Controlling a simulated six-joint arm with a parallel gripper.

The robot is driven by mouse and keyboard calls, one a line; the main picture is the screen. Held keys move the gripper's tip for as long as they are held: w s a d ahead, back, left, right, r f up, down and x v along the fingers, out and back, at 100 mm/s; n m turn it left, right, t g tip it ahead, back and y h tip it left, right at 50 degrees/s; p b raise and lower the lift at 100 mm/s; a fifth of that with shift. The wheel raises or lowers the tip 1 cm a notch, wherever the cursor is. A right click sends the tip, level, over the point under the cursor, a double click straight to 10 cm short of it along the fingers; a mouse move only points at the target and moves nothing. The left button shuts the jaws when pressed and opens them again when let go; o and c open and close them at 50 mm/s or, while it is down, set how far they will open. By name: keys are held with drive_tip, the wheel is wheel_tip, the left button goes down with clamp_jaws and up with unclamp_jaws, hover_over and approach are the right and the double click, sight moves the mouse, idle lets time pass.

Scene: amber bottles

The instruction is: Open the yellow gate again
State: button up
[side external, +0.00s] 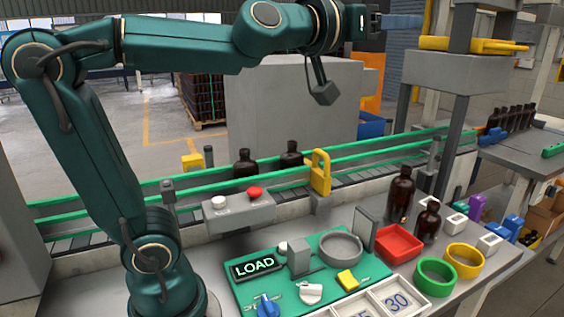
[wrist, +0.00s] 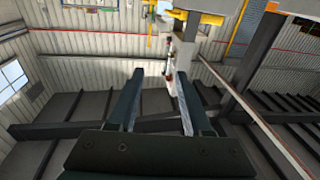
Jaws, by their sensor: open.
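The yellow gate (side external: 320,173) stands upright at the conveyor's near green rail, with a loop-shaped handle at its top. Two amber bottles, one (side external: 245,166) further left and one (side external: 291,156) nearer the gate, stand on the conveyor to its left. Whether the gate blocks the whole belt is hard to tell. My gripper (side external: 405,21) is high up at the top right, far above the gate and pointing sideways to the right. In the wrist view its two fingers (wrist: 160,76) are apart with nothing between them. The gate is not in the wrist view.
A grey post with a block and yellow part (side external: 470,45) stands near my gripper. A control box (side external: 240,212) with a red button sits before the conveyor. The near table holds a green LOAD panel (side external: 300,262), a red tray (side external: 399,262), rings and two amber bottles (side external: 401,195).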

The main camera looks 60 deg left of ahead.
drive_tip(key=w+a+r+n+y, duration=0.3)
drive_tip(key=w+a+n+y, duration=0.15)
drive_tip(key=a+y, duration=0.25)
drive_tip(key=n+g+y, duration=0.8)
drive_tip(key=n+g, duration=0.2)
drive_tip(key=g, duration=0.9)
hover_over(320, 153)
drive_tip(key=f, duration=2.5)
drive_tip(key=shift+w+a+f, duration=0.1)
drive_tip(key=shift+w+f, duration=0.1)
drive_tip(key=shift+w, duration=0.05)
drive_tip(key=shift+m, duration=0.25)
wheel_tip(320, 153, down, 7)
drive_tip(key=shift+f, duration=0.1)
drive_tip(key=shift+a+f, duration=0.1)
drive_tip(key=shift+a, duration=1.4)
